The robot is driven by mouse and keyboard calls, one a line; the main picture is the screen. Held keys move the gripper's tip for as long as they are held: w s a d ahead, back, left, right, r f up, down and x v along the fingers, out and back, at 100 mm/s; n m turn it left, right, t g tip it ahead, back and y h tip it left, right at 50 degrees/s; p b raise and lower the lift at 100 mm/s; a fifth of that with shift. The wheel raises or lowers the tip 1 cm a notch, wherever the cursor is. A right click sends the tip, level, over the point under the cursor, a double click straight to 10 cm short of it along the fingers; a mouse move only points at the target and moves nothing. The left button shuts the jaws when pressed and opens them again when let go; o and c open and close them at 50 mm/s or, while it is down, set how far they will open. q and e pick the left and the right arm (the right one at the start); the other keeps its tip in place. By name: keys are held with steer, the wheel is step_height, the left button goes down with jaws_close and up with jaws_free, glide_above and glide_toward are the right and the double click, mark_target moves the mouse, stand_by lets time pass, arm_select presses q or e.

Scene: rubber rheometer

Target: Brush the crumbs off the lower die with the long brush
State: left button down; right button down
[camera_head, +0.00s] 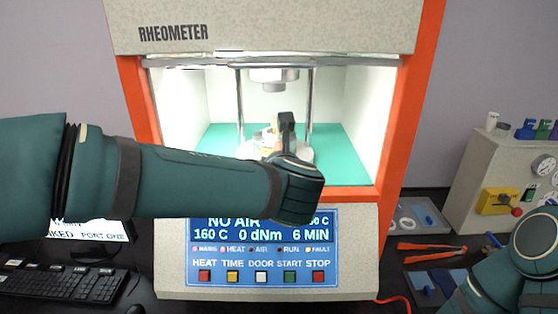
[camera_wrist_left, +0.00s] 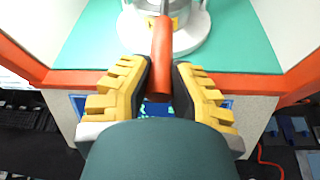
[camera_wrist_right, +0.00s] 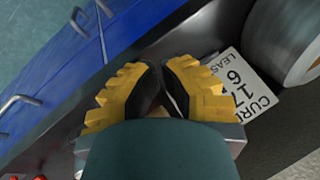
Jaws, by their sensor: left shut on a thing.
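My left gripper (camera_wrist_left: 160,78) is shut on the orange-red handle of the long brush (camera_wrist_left: 162,50). The handle points forward into the chamber, and the bristle end is at or past the top edge of the left wrist view. The lower die assembly (camera_wrist_left: 192,38) is a pale round base with a grey middle, straight ahead of the handle. In the head view my left gripper (camera_head: 284,128) reaches into the chamber and hides much of the die base (camera_head: 304,154). Crumbs and bristle contact cannot be made out. My right gripper (camera_wrist_right: 160,72) looks shut and empty.
The rheometer's orange frame (camera_head: 391,150) borders the open chamber, with a green floor (camera_head: 345,150) and two upright rods. The upper die (camera_head: 274,76) hangs above. A button panel (camera_head: 250,277) is below. Orange-handled pliers (camera_head: 430,246) and a grey tray (camera_head: 410,217) lie at right.

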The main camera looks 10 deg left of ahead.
arm_select(q)
steer(key=shift+w+a, duration=0.15)
steer(key=shift+w, duration=0.6)
steer(key=shift+w+a, duration=0.15)
steer(key=shift+w, duration=0.55)
arm_select(e)
steer(key=shift+r, duration=0.1)
arm_select(q)
steer(key=shift+s+d, duration=0.15)
steer(key=shift+s, duration=0.6)
steer(key=shift+s+d, duration=0.15)
steer(key=shift+s, duration=0.6)
steer(key=shift+r, duration=0.1)
